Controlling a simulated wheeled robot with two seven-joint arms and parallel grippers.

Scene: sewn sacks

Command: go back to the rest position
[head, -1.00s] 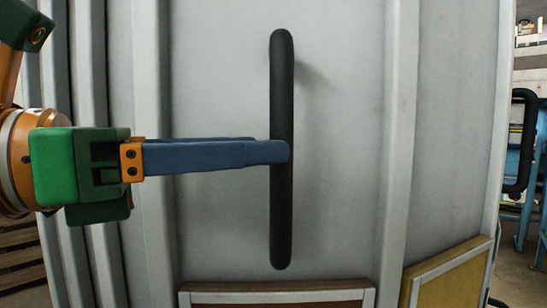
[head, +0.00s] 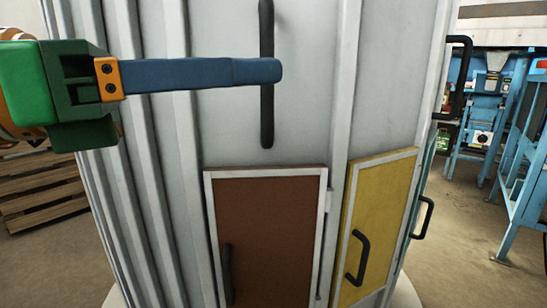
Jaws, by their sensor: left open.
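My left gripper (head: 268,71) comes in from the left, with a green body, orange mounts and long blue fingers. The fingers are seen side-on, so the gap between them is hidden. It is open. Its fingertips cross in front of a vertical black bar handle (head: 267,120) on a pale grey ribbed cabinet or column (head: 305,100), and reach slightly past the bar. I cannot tell whether they touch it. My right gripper is not in view.
Below the bar are a brown door (head: 270,225) and a yellow door (head: 383,215), with black handles. Wooden pallets (head: 42,190) stand at left. Blue metal frames (head: 520,190) stand at right. Bare floor (head: 455,245) shows between the column and frames.

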